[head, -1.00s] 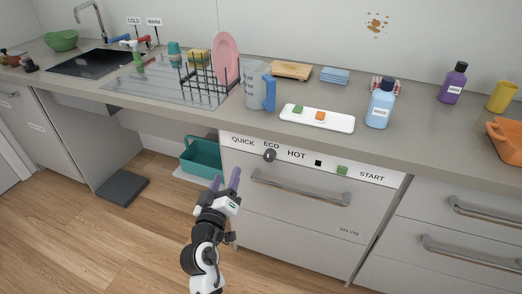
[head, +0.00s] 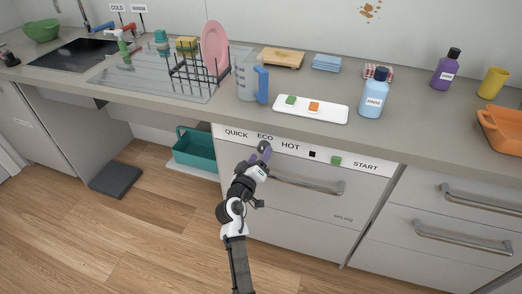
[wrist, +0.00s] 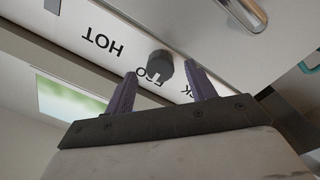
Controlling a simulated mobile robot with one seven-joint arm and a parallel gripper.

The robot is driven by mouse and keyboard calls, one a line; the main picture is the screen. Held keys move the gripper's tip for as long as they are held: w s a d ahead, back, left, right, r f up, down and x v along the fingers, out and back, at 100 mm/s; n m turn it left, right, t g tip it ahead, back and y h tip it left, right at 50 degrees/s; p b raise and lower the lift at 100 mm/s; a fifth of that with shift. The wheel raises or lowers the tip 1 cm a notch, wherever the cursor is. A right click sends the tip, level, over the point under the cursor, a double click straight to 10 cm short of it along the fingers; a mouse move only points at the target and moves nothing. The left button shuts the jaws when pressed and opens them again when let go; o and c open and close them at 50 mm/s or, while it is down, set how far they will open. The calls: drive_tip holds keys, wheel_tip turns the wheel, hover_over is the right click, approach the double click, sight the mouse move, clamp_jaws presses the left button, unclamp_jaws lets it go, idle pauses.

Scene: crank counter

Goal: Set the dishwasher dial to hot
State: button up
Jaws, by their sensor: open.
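The dishwasher's dial (wrist: 160,66) is a dark grey knob on the white control panel (wrist: 135,22). In the wrist view it lies just beyond and between my fingertips, next to the ECO label, which it partly covers. The HOT label (wrist: 103,39) reads upside down to its left, and QUICK is partly hidden behind a finger. In the head view the dial (head: 265,146) shows below ECO, partly covered by my fingers. My gripper (head: 262,159) is open in front of the dial; it also shows in the wrist view (wrist: 162,88). I cannot tell whether the fingers touch the dial.
The dishwasher handle (head: 315,187) runs below the panel, close to my gripper. A green START button (head: 336,160) is farther right. A teal bin (head: 190,148) stands left.

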drive_tip(key=shift+x, duration=0.95)
drive_tip(key=c, duration=1)
drive_tip(key=shift+o, duration=0.2)
